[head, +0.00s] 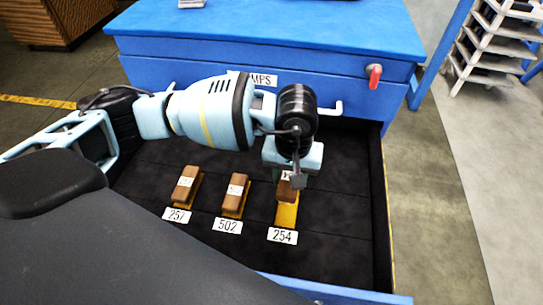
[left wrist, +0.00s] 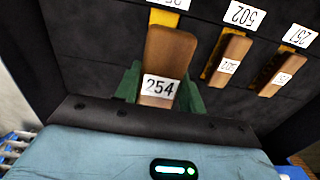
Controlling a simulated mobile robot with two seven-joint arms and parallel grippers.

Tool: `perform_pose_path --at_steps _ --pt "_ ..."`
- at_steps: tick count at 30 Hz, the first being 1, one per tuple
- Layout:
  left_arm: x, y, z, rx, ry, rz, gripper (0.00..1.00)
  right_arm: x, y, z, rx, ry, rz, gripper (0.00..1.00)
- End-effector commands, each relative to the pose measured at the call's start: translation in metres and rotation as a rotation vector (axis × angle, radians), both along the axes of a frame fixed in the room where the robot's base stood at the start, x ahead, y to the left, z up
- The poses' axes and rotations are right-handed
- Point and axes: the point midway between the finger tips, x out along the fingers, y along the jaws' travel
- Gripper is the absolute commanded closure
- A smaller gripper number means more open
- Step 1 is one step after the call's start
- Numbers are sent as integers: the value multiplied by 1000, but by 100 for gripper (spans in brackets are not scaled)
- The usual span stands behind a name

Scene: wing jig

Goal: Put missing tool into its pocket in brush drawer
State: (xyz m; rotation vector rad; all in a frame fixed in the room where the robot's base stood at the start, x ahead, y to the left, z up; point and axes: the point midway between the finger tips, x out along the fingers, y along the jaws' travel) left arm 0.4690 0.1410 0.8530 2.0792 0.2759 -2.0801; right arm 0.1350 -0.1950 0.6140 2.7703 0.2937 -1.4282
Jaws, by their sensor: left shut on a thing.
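A brown wooden brush labelled 254 (left wrist: 170,55) is between the green fingers of my left gripper (left wrist: 163,92), which is shut on it. In the head view the gripper (head: 287,178) hangs over the yellow pocket (head: 286,214) above the drawer label 254 (head: 282,236). The brush covers the pocket's far part, and its near part shows bare. I cannot tell whether the brush touches the pocket. The drawer (head: 340,235) is open with a dark lining. My right gripper is out of view.
Two brown brushes sit in yellow pockets to the left, at labels 502 (head: 235,192) and 257 (head: 186,184). The blue cabinet (head: 270,35) with a red-handled part (head: 374,75) stands behind. The drawer floor right of 254 is clear.

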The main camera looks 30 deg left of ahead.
Motion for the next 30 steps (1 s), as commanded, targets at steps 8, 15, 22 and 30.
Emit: perform_pose_path --at_steps 8,15,22,30 --pt "3 -5 -15 -2 -1 16 85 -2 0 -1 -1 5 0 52" --pt "3 -5 -19 -1 1 16 85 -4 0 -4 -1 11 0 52" --pt "2 -5 -34 -2 4 16 85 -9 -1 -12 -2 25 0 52" --pt "2 -5 -57 -1 4 16 85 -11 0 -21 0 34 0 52"
